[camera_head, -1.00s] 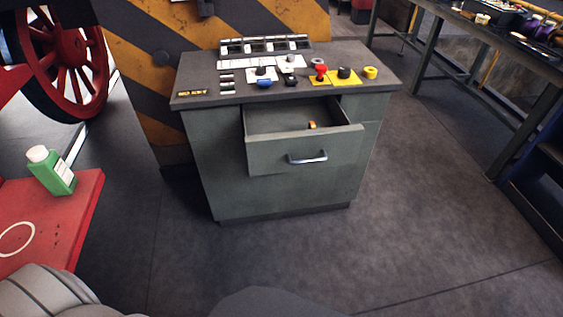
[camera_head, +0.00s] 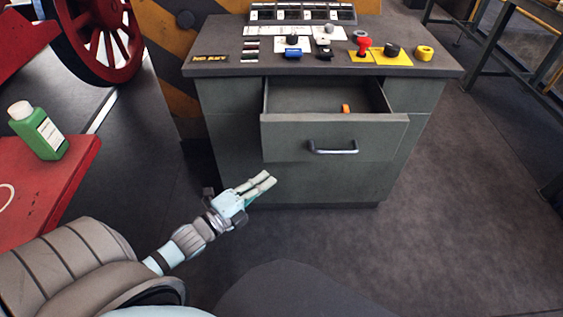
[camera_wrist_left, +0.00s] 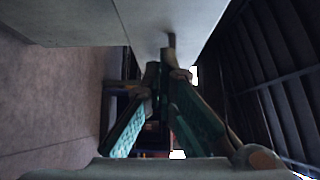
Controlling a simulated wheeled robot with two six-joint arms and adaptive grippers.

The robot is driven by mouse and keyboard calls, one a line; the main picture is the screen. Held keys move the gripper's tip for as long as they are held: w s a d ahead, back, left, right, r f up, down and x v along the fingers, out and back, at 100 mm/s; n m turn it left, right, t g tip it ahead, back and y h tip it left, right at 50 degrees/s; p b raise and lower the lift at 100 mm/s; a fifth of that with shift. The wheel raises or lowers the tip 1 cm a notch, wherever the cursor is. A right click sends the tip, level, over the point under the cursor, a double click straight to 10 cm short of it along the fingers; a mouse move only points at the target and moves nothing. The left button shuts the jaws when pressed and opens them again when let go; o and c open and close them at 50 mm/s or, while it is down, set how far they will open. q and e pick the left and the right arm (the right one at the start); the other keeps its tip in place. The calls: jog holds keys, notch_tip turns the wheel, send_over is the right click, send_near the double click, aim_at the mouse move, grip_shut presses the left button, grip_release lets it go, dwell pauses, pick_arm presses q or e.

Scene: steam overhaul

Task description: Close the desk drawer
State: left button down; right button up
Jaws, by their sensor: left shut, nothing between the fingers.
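The grey desk (camera_head: 230,130) stands ahead with a control panel on top. Its drawer (camera_head: 285,140) is pulled out, with a silver bar handle (camera_head: 333,148) on its front and a small orange item (camera_head: 346,108) inside. My left gripper (camera_head: 268,180) is shut and empty, in front of the desk, left of and lower than the handle, apart from it in the head view. In the left wrist view the gripper's fingers (camera_wrist_left: 163,75) come together near a pale grey surface; I cannot tell whether they touch it. My right gripper is not in view.
A red bench (camera_head: 60,185) with a green bottle (camera_head: 39,131) stands at the left. A red spoked wheel (camera_head: 103,35) is at the back left. A metal workbench (camera_head: 510,30) stands at the back right. The floor (camera_head: 450,200) right of the desk is clear.

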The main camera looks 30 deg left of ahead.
pick_arm(q)
jog(key=p, duration=0.2)
send_near(293, 147)
jog(key=d, duration=0.3)
jog(key=w, duration=0.1)
jog(key=w+a, duration=0.1)
jog(key=w, duration=0.2)
jog(key=shift+w+a+b, duration=0.35)
jog(key=shift+w, duration=0.05)
